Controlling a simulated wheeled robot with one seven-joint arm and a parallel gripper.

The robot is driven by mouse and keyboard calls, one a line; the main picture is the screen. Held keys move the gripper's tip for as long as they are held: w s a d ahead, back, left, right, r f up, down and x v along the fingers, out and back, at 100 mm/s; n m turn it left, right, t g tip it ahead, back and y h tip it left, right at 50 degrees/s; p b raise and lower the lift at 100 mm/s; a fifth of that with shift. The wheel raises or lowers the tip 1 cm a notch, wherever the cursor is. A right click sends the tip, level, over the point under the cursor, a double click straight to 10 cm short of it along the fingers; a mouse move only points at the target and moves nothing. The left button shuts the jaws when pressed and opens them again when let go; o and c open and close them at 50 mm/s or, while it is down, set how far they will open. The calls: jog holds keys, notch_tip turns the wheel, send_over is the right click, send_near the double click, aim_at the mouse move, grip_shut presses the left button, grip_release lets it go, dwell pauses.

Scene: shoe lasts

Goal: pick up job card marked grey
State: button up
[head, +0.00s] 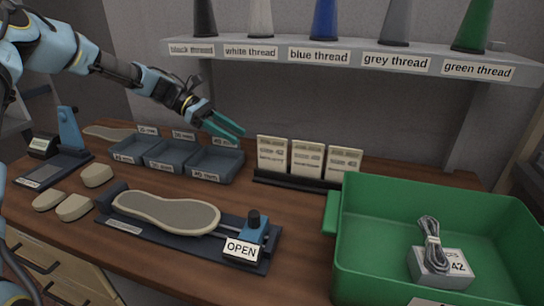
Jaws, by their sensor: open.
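Three cream cards (305,159) stand side by side in a dark holder (290,181) at the back of the table. Their print is too small to read, so I cannot tell which one is marked grey. My gripper (237,133) comes in from the upper left, with teal fingers apart and empty. In the picture it lies left of the leftmost card (272,153), above the right-hand grey bin. It appears apart from the cards.
A shelf (340,58) with labelled thread cones overhangs the back. A green crate (352,235) with a box (440,268) and laces fills the right. Grey bins (216,161) stand at back left. A clamp (262,238) labelled OPEN holds a sole shape (165,212).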

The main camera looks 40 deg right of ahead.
aim_at(272, 146)
jog(key=shift+g+h, duration=0.3)
jog(key=shift+g, duration=0.1)
jog(key=p+x, duration=0.1)
jog(key=x, duration=0.2)
jog(key=d+r+p+x, duration=0.1)
jog(key=x, duration=0.2)
jog(key=p+x, duration=0.2)
jog(key=x, duration=0.2)
jog(key=shift+w+d+r, duration=0.15)
jog(key=shift+d+r, duration=0.05)
jog(key=shift+s+d+f, duration=0.25)
jog(key=shift+s+f, duration=0.1)
grip_shut()
